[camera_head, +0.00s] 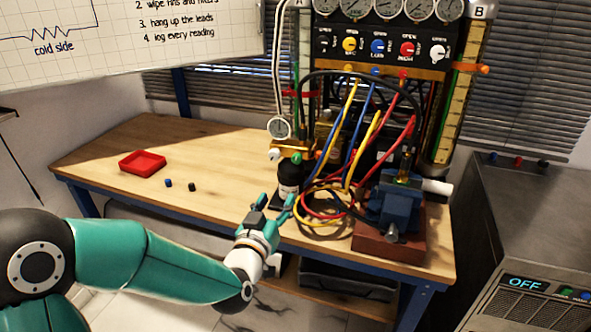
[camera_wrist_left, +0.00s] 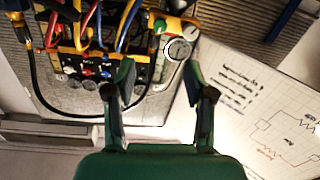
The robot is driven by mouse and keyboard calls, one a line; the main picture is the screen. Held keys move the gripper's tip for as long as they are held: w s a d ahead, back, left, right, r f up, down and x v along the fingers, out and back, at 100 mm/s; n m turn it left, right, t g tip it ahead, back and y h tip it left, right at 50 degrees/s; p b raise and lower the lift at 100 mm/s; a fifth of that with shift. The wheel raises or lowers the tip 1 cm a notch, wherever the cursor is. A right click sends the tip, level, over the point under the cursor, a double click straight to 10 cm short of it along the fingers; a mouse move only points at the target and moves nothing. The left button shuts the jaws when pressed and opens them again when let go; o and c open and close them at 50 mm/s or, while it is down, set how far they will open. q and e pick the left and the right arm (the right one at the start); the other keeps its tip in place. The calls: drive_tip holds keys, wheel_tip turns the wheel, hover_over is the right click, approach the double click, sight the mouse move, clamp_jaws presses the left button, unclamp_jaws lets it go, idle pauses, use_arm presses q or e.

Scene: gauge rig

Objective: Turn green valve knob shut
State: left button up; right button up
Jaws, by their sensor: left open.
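A white knob (camera_head: 273,154) is at the block's left end. My left gripper (camera_head: 272,207) is open and empty, in front of and below the block, apart from the green knob. In the left wrist view my open gripper (camera_wrist_left: 160,82) has a round dial gauge (camera_wrist_left: 178,50) beyond its fingers. My right gripper is not in view.
A dark bottle-like thing (camera_head: 290,175) stands just beyond my gripper. Red, blue and yellow hoses (camera_head: 335,190) and a blue vise (camera_head: 393,200) crowd the right side. A red tray (camera_head: 143,163) lies on the wooden bench (camera_head: 110,150), whose left part is mostly clear.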

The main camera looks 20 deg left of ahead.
sight(296, 161)
use_arm(q)
drive_tip(key=w+p, duration=0.1)
drive_tip(key=w, duration=0.4)
drive_tip(key=w+p, duration=0.2)
drive_tip(key=w, duration=0.4)
drive_tip(key=w+p, duration=0.1)
drive_tip(key=w, duration=0.4)
drive_tip(key=shift+w+a+r, duration=0.1)
drive_tip(key=shift+w+a, duration=0.25)
clamp_jaws()
